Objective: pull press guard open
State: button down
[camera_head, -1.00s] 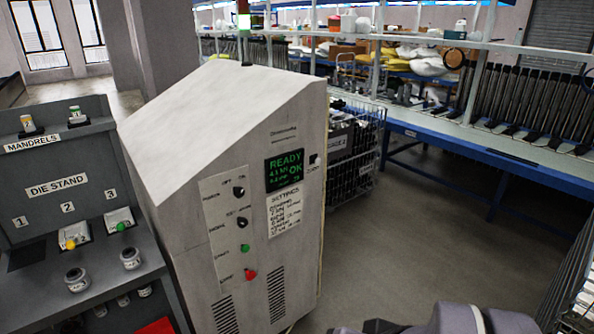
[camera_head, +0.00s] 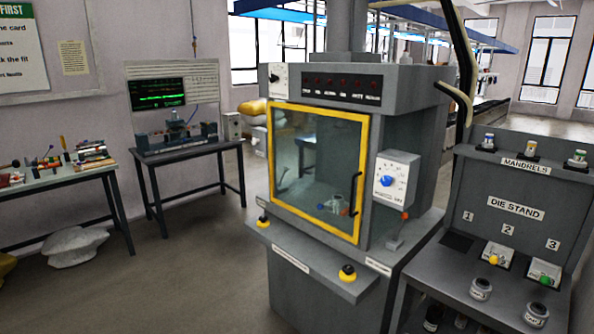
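The press (camera_head: 400,90) is a grey cabinet standing right of the middle of the head view. Its guard (camera_head: 312,170) is a clear panel in a yellow frame on the front. The guard looks shut. A dark upright handle (camera_head: 355,193) is on its right side. Through the panel some small parts show inside, but they are too small to tell apart. My gripper is not in view.
A die stand (camera_head: 515,240) with mandrels and jars adjoins the press on the right. A front ledge (camera_head: 310,262) with yellow-and-black buttons juts out below the guard. A bench with a green-trace screen (camera_head: 157,93) stands at the left. The floor (camera_head: 190,285) in front left is clear.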

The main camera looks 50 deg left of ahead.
aim_at(354, 239)
jog(key=u, duration=1.85)
